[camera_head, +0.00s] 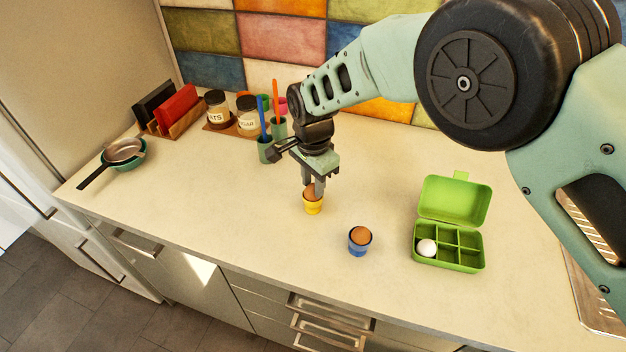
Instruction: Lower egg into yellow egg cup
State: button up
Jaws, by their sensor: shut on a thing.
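The yellow egg cup (313,207) stands on the pale counter, left of the blue egg cup. My gripper (314,190) points down right over the yellow cup, its fingers shut on a brown egg (309,193). The egg is at the cup's mouth, with its lower part hidden by the rim; I cannot tell whether it rests on the cup. The fingers partly cover the egg.
A blue egg cup (358,249) holding a brown egg (360,235) stands to the right. Further right is an open green egg box (478,259) with one white egg (427,248). Utensil holders (266,150) and jars (217,109) stand behind my gripper. The counter's front middle is clear.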

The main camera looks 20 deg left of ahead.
aim_at(313, 185)
jog(key=o, duration=1.1)
jog(key=shift+c, duration=0.2)
notch_tip(313, 185, up, 17)
jog(key=b, duration=0.5)
jog(key=s+d+f+n, duration=0.1)
jog(key=s+d+n, duration=0.6)
jog(key=s+d, duration=0.5)
jog(key=s+d+f+n, duration=0.2)
jog(key=s+d+n, duration=0.5)
jog(key=s+d, duration=0.5)
jog(key=d, duration=0.6)
jog(key=shift+s+d+f+y, duration=0.15)
jog(key=shift+d+f+y, duration=0.15)
jog(key=shift+d, duration=0.05)
